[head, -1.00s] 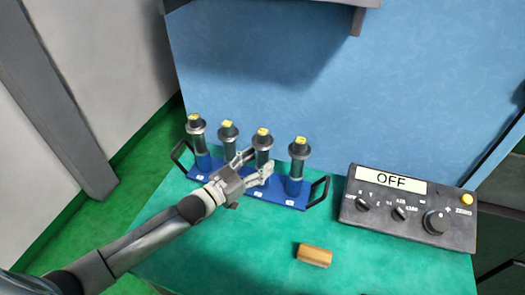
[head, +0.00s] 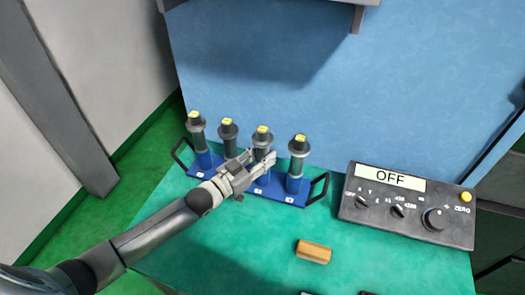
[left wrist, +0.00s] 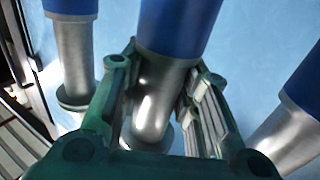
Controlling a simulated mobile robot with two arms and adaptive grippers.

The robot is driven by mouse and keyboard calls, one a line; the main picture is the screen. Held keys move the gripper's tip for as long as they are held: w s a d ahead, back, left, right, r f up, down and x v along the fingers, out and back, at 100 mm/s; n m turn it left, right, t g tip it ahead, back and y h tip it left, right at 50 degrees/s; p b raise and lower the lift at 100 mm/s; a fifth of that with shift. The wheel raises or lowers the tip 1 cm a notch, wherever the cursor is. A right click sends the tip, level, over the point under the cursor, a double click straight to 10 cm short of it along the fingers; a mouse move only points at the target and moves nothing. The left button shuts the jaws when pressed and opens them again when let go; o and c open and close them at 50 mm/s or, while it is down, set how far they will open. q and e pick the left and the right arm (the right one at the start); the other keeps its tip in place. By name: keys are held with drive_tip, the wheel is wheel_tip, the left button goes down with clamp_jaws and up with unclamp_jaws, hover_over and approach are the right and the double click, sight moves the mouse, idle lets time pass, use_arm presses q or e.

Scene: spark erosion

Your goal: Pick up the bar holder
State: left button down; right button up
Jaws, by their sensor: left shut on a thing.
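Several bar holders stand upright in a blue rack with black handles (head: 291,200). Each has a black top with a yellow mark. My left gripper (head: 262,163) is at the bar holder second from the right (head: 262,142), with its fingers closed on the shaft below the black collar. In the left wrist view the held bar holder (left wrist: 155,100) shows as a metal shaft with a blue part, between the two fingers (left wrist: 165,72). The holder still stands in line with the others. The fingers hide part of it. My right gripper is not in view.
Neighbouring holders stand close on both sides, one on the right (head: 298,160) and one on the left (head: 228,138). A dark control box reading OFF (head: 408,207) is at right. A small wooden block (head: 313,252) lies in front. A blue wall panel (head: 340,80) rises behind.

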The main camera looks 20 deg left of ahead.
sight(258, 133)
use_arm(q)
drive_tip(key=shift+r+b, duration=0.65)
drive_tip(key=shift+r, duration=4.5)
drive_tip(key=shift+r, duration=0.1)
